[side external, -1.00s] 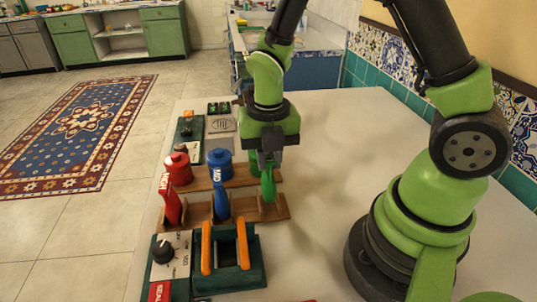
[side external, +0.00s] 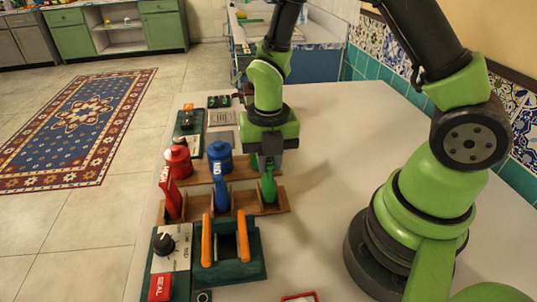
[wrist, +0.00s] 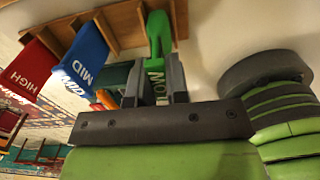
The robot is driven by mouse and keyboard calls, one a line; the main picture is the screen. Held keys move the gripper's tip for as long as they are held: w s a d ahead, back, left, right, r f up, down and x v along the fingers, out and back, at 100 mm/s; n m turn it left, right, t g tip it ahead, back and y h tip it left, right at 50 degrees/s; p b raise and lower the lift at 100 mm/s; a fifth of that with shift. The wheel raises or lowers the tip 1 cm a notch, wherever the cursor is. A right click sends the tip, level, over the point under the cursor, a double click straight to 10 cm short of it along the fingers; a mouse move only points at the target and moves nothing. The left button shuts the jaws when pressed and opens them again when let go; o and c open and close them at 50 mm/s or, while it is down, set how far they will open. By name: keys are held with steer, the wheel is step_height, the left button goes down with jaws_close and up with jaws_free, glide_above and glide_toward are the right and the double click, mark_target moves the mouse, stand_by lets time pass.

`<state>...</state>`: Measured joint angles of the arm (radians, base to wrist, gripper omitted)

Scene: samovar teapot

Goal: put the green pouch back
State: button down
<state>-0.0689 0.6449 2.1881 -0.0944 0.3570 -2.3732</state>
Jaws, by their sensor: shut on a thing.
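The green pouch (side external: 268,190) stands nearly upright at the right-hand slot of the wooden rack (side external: 240,199). Its lower part is between the slot's dividers; I cannot tell whether it rests on the rack's base. My gripper (side external: 266,164) is above the rack, shut on the pouch's upper end. In the wrist view the green pouch (wrist: 158,32) lies between my fingers (wrist: 155,85), with partly hidden lettering, and reaches into the rack (wrist: 125,22). The red pouch (side external: 170,195), marked HIGH, and the blue pouch (side external: 220,192), marked MID, stand in the other slots.
Red (side external: 177,159) and blue (side external: 220,157) lidded canisters stand behind the rack. In front is a dark green device (side external: 248,268) with orange bars, beside a dial panel (side external: 170,246). The table (side external: 325,200) to the right of the rack is clear.

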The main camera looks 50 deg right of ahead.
steer(key=shift+f, duration=0.25)
stand_by(0.4)
steer(key=shift+f, duration=0.3)
steer(key=c, duration=1)
jaws_free()
steer(key=shift+c, duration=0.2)
steer(key=shift+r, duration=0.15)
